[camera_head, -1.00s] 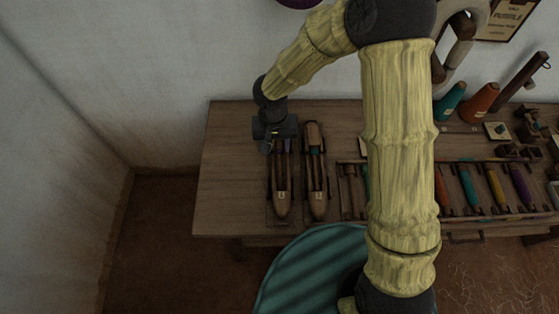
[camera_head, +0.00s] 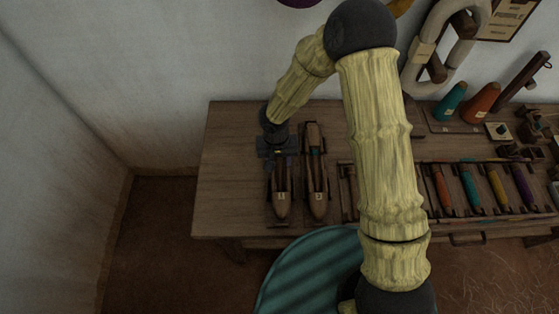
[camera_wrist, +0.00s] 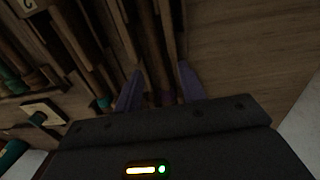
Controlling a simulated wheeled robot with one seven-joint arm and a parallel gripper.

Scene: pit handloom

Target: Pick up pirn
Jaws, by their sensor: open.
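My gripper (camera_head: 278,160) is over the far end of the left wooden shuttle (camera_head: 281,200) on the table. In the wrist view my gripper (camera_wrist: 159,88) is open, its two fingers on either side of that shuttle (camera_wrist: 148,35). A small purple patch, perhaps part of a pirn (camera_wrist: 167,98), shows between the fingers; most of it is hidden by the gripper body. I cannot tell whether the fingers touch anything. Other pirns lie in a divided tray at the right: orange (camera_head: 441,187), teal (camera_head: 469,188), yellow (camera_head: 497,188) and purple (camera_head: 522,186).
A second shuttle (camera_head: 316,190) lies close to the right of the first. Cones of teal (camera_head: 450,102) and orange (camera_head: 480,103) thread stand at the back right. A round striped teal surface (camera_head: 310,270) is in front of the table. The table's left end (camera_head: 222,170) is bare.

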